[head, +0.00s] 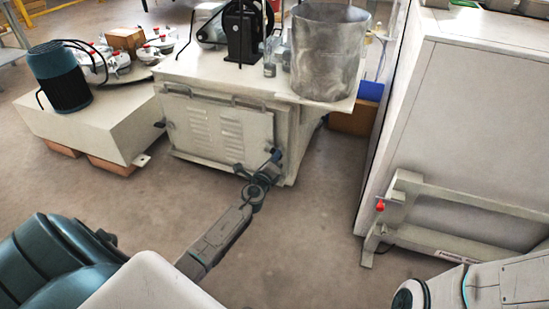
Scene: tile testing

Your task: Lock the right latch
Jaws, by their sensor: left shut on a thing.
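A grey-white cabinet has a louvred front door (220,125). The right latch (276,154), a small dark-blue piece, is at the door's right edge, low on the cabinet front. My left gripper (273,163) reaches it from below and is shut on it. The fingers and the wrist hide part of the latch, so I cannot tell its exact angle. Another small dark latch (160,124) is at the door's left edge. The door looks flush with the cabinet front. My right arm shows at the bottom right, but its gripper is outside the view.
A metal drum (327,55) and a black machine (240,35) stand on the cabinet top. A teal motor (60,78) sits on a low block at left. A large pale machine (470,110) with a red knob (380,206) stands at right. The floor before the cabinet is clear.

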